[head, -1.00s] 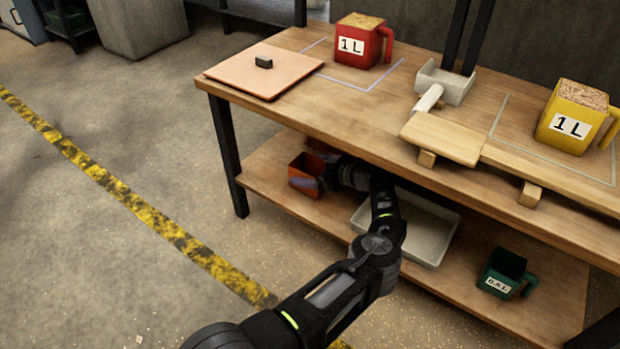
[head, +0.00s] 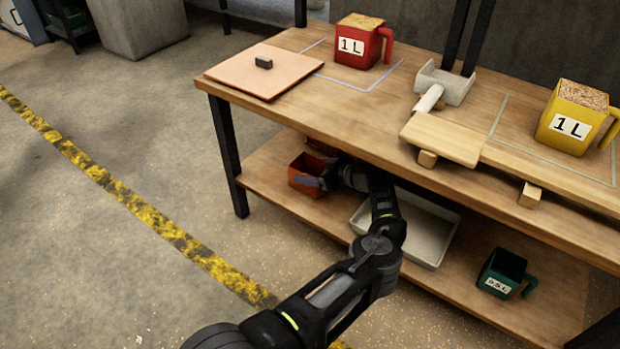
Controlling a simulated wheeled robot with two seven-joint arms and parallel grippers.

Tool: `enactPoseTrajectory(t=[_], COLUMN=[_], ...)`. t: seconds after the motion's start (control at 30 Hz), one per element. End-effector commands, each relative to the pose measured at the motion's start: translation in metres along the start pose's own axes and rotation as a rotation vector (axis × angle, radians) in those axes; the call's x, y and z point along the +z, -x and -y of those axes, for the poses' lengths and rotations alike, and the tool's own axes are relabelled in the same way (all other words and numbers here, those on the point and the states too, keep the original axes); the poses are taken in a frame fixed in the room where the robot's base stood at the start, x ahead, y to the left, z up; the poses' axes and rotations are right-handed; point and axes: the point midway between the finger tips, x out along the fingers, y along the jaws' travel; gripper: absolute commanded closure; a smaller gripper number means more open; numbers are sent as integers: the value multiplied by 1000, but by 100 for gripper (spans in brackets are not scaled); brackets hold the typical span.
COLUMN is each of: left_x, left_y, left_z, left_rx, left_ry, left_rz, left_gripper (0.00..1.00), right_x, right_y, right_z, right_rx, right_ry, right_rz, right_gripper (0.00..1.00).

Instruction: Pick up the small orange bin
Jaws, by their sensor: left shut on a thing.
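The small orange bin (head: 302,171) is on the lower shelf of the workbench, near its left end and under the tabletop. My left arm reaches in under the tabletop from the front. My left gripper (head: 318,181) is at the right side of the bin and is shut on its wall. The dark gripper covers part of the bin's right side. The bin looks upright; whether it touches the shelf is hard to tell. My right gripper is not in view.
A pale tray (head: 430,238) lies on the shelf right of the bin, partly behind my arm. A green measuring cup (head: 503,272) stands farther right. The tabletop (head: 300,112) overhangs the bin, with a black leg (head: 229,155) to its left.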

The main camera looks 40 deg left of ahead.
Motion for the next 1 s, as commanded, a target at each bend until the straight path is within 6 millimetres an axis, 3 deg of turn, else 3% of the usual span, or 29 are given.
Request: enactPoseTrajectory(t=[0.2, 0.57, 0.77, 0.9, 1.0], left_x=[0, -4, -19, -40, -37], left_y=[0, 2, 8, 16, 16], left_z=[0, 0, -1, 0, 13], left_rx=[1, 1, 1, -1, -2], left_ry=[0, 1, 2, 3, -1], left_rz=[0, -1, -2, -1, -1], left_gripper=[80, 80, 80, 80, 80], right_x=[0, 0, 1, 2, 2], right_y=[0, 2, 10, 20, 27], right_z=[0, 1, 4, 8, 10], right_rx=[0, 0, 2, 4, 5], right_ry=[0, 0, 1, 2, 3], right_rz=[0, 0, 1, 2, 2], right_gripper=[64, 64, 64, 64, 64])
